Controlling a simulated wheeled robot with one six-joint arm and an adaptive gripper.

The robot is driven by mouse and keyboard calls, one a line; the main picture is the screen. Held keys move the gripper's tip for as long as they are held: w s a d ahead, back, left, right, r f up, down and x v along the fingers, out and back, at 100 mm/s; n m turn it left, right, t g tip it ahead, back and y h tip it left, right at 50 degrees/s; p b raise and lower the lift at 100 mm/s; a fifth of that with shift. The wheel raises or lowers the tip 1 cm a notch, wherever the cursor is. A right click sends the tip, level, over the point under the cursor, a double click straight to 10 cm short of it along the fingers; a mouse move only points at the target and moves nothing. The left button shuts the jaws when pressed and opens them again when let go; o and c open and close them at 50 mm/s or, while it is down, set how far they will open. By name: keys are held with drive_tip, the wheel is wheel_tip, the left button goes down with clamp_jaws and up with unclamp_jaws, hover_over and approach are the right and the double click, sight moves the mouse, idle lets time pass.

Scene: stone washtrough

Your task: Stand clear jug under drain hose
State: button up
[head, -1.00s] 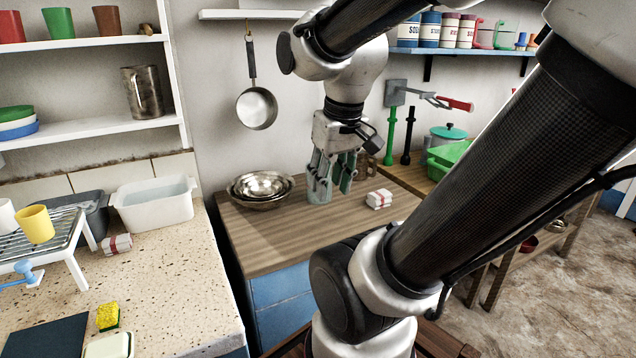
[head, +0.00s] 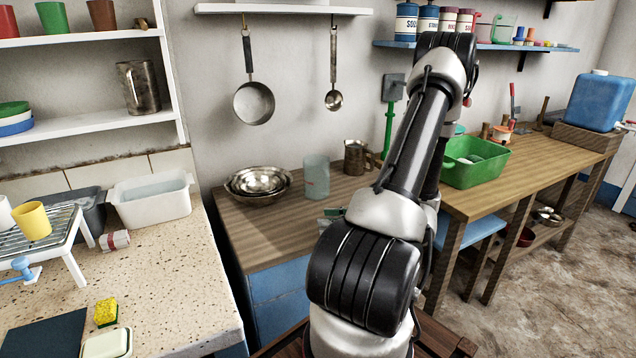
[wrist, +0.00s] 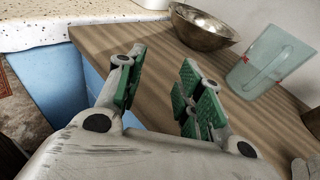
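The clear jug (head: 316,177) stands upright on the wooden counter, right of the metal bowls. It also shows at the upper right of the wrist view (wrist: 268,62), with its handle and red markings facing me. My gripper (wrist: 162,76) is open and empty, its green-padded fingers apart over bare wood. The jug is outside the fingers, to their right and apart from them. In the head view my arm hides most of the gripper; only a small green and grey part shows in front of the jug. I cannot make out a drain hose in either view.
Nested metal bowls (head: 258,184) stand left of the jug and a brown metal mug (head: 356,157) right of it. A green basin (head: 474,162) and a blue canister (head: 600,101) are on the right-hand bench. A pan (head: 254,103) and ladle hang above.

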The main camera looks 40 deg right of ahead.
sight(328, 192)
drive_tip(key=w+d+m+h, duration=0.1)
drive_tip(key=w+d+m+t, duration=0.1)
drive_tip(key=d+f+h, duration=0.1)
drive_tip(key=d, duration=0.1)
drive_tip(key=shift+w+d+m+t+h, duration=0.1)
drive_tip(key=shift+w+m+t+h, duration=0.2)
drive_tip(key=shift+w+m+t, duration=0.1)
drive_tip(key=w+d+r+m+h, duration=0.1)
drive_tip(key=d, duration=0.1)
drive_tip(key=w+d+r+m+t+h, duration=0.1)
drive_tip(key=d+h, duration=0.1)
drive_tip(key=d, duration=0.1)
drive_tip(key=w+d+r+m+t+h, duration=0.1)
drive_tip(key=d, duration=0.1)
drive_tip(key=shift+w+d+h, duration=0.15)
drive_tip(key=shift+d+h, duration=0.05)
drive_tip(key=shift+h, duration=0.1)
drive_tip(key=w, duration=0.8)
drive_tip(key=shift+d+r, duration=0.15)
drive_tip(key=shift+r, duration=0.1)
clamp_jaws()
